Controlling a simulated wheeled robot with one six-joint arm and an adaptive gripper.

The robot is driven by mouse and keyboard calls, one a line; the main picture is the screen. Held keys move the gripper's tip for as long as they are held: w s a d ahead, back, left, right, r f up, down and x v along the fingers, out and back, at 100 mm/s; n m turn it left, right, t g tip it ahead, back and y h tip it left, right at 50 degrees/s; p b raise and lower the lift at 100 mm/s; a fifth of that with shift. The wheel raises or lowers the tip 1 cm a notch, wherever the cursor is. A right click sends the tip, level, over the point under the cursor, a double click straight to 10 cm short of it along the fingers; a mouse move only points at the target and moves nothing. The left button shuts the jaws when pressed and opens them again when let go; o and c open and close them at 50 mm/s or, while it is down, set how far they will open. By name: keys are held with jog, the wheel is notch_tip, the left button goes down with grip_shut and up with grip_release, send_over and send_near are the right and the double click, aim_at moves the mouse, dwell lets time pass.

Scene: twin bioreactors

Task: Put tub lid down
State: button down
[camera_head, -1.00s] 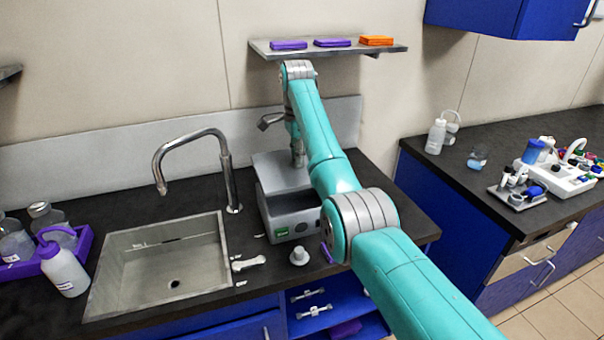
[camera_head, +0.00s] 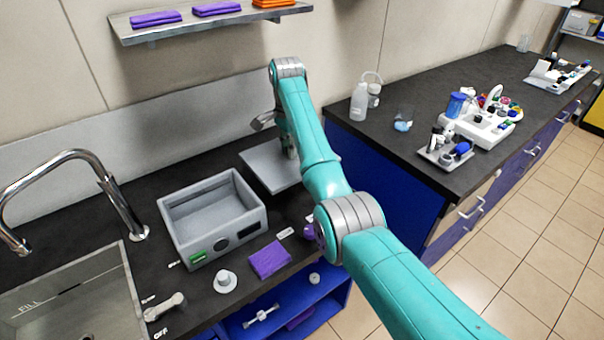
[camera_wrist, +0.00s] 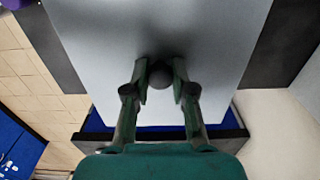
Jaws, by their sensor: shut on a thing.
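The tub lid (camera_head: 268,167) is a flat grey plate with a dark round knob (camera_wrist: 160,74). My gripper (camera_wrist: 160,80) is shut on this knob, with one finger on each side. In the wrist view the lid (camera_wrist: 95,35) fills the upper middle. In the head view my gripper (camera_head: 291,150) is partly hidden by my arm. The lid is level, just right of the open grey tub (camera_head: 248,223), over the right end of the counter. I cannot tell whether it touches the counter. The tub is empty.
A purple cloth (camera_head: 269,259) and a small white knobbed piece (camera_head: 225,281) lie in front of the tub. The sink (camera_head: 75,300) is at left. A shelf (camera_head: 220,22) hangs behind. A gap separates this counter from the right-hand bench (camera_head: 380,125).

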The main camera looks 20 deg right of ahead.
jog(key=f, duration=0.4)
jog(key=shift+d, duration=0.2)
jog(key=shift+a+f, duration=0.15)
jog(key=shift+f, duration=2.55)
jog(key=shift+f, duration=0.1)
jog(key=c, duration=1)
grip_release()
jog(key=shift+o, duration=0.2)
notch_tip(320, 180, up, 12)
jog(key=shift+r, duration=0.1)
